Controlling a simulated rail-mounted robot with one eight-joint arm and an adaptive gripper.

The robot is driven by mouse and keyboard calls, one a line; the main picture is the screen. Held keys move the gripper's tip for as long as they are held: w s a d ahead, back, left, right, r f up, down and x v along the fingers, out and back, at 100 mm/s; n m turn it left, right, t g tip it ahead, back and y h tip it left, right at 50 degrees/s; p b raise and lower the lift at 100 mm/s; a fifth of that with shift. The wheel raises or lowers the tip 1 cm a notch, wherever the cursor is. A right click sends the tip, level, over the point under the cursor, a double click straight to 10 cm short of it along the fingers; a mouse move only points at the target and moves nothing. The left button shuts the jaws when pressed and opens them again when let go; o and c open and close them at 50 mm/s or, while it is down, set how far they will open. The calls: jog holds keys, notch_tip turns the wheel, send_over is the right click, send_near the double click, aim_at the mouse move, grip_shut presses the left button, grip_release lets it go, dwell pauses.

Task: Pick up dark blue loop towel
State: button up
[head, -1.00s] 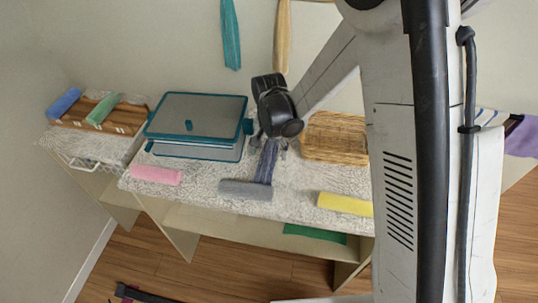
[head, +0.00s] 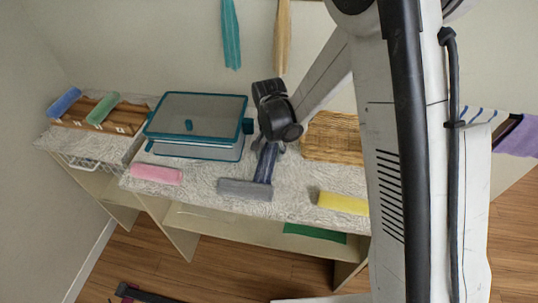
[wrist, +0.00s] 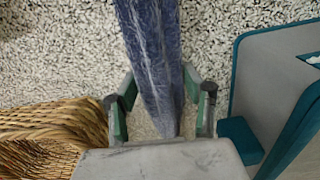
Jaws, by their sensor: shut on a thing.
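The dark blue loop towel (head: 264,166) is a narrow strip on the patterned shelf top. Its near end meets a grey rolled towel (head: 245,188). My gripper (head: 267,146) points down over the far end of the blue towel. In the wrist view the blue towel (wrist: 152,55) runs from the top edge down between the two fingers of my gripper (wrist: 160,102), which is shut on it. The towel part under the gripper body is hidden.
A teal-edged box (head: 190,120) stands close left of the gripper, and a wicker basket (head: 335,138) close right. Pink (head: 157,174) and yellow (head: 343,203) towels lie along the front edge. A teal towel (head: 231,35) and a tan towel (head: 282,38) hang behind.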

aim_at(269, 151)
jog(key=shift+r, duration=0.15)
jog(key=shift+r+b, duration=0.3)
jog(key=shift+r, duration=4.6)
